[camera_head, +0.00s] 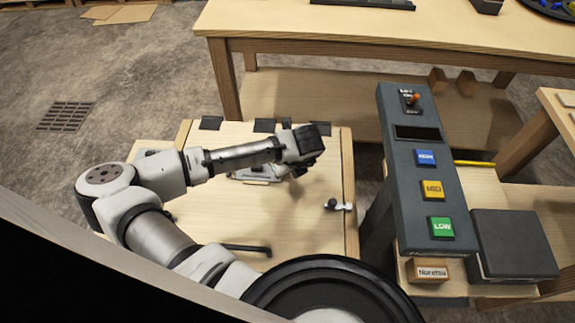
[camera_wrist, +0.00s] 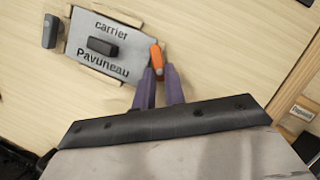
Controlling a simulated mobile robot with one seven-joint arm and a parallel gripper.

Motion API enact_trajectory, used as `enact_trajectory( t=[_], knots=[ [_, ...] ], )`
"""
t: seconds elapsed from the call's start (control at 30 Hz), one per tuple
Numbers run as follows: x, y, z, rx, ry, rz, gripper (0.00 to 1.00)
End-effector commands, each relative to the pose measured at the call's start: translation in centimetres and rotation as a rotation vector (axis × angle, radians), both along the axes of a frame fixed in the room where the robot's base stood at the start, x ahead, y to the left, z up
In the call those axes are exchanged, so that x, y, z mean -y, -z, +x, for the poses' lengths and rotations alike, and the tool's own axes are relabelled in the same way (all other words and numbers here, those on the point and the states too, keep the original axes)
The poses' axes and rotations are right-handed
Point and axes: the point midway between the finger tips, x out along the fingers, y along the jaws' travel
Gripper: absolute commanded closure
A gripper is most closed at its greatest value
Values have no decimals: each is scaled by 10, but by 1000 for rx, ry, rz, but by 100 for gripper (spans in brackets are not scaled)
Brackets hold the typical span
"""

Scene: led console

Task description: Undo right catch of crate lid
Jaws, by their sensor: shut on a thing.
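The crate's pale wooden lid (camera_head: 215,218) lies flat below my arm in the head view. A small catch (camera_head: 338,205) with a dark knob and light metal plate sits at the lid's right edge. My gripper (camera_head: 298,172) is over the lid's upper right part, up and left of that catch. In the wrist view my purple fingers (camera_wrist: 158,85) are shut on a small orange piece (camera_wrist: 157,57). It lies beside a grey label plate (camera_wrist: 85,62) reading "carrier Pavuneau". I cannot tell what the orange piece belongs to.
A dark console (camera_head: 410,150) with blue, yellow and green buttons stands right of the crate. A dark box (camera_head: 512,245) is beyond it. A wooden table (camera_head: 300,22) stands behind. A dark bar (camera_head: 246,248) is on the lid's near part.

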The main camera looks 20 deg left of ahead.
Motion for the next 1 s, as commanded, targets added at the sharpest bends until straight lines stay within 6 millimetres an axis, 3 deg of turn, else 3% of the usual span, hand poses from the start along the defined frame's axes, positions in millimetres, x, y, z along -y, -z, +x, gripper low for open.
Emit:
enact_trajectory(
  t=[0.5,1.0],
  knots=[
    [-5,-2,-3,0,443,1,100],
    [-6,-1,-3,-1,623,0,100]
  ],
)
